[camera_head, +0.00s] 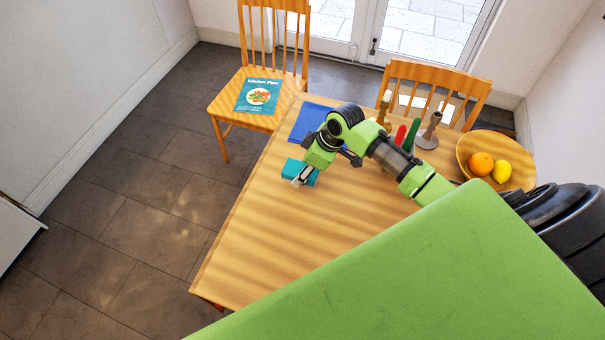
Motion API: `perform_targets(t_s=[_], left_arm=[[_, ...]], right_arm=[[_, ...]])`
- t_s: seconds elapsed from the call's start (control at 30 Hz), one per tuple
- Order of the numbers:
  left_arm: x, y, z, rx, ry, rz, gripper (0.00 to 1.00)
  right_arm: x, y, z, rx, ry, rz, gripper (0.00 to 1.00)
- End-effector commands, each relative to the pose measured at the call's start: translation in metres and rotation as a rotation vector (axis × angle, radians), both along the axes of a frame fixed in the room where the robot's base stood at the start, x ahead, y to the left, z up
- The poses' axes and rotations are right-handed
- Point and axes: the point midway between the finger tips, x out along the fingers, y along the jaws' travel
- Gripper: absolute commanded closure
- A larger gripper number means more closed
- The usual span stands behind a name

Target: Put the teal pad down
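The teal pad (292,167) is near the left edge of the wooden table (260,235), partly covered by my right gripper. My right gripper (299,182) reaches in from the right and points down at the pad, with its fingers against or just over it. The view is too small to tell whether the fingers are closed on the pad, or whether the pad touches the table. My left gripper is not in view.
A blue mat (306,120) lies just behind the pad. Candlesticks (428,133), red and green items (411,135) and a fruit bowl (521,176) stand at the right. Chairs (262,85) stand beyond the table, one holding a booklet (258,97). The table's front left is clear.

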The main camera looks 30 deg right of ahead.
Motion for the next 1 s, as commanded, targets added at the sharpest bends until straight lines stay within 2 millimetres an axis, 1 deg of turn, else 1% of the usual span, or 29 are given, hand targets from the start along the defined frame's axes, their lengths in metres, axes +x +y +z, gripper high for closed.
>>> perform_targets(t_s=[0.03,0.27,0.3,0.4,0.5,0.77,0.97,1.0], left_arm=[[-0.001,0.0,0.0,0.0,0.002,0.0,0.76],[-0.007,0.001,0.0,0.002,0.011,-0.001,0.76],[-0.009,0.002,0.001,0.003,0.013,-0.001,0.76],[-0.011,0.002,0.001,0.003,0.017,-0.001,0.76],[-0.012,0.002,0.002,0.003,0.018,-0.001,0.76],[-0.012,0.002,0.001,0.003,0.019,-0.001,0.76],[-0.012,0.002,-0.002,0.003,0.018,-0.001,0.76],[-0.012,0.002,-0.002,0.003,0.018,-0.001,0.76]], right_arm=[[0.004,-0.001,-0.004,0.002,0.0,-0.001,0.75],[0.013,-0.005,-0.016,0.001,0.001,0.0,0.75],[0.012,-0.004,-0.024,0.002,0.003,-0.001,0.75],[0.011,-0.004,-0.038,0.002,0.002,-0.001,0.75],[0.011,-0.005,-0.045,0.0,0.0,0.0,0.75],[0.012,-0.005,-0.046,0.0,-0.002,0.001,0.75],[0.012,-0.005,-0.052,0.0,-0.002,0.001,0.75],[0.012,-0.005,-0.052,0.0,-0.002,0.001,0.5]])
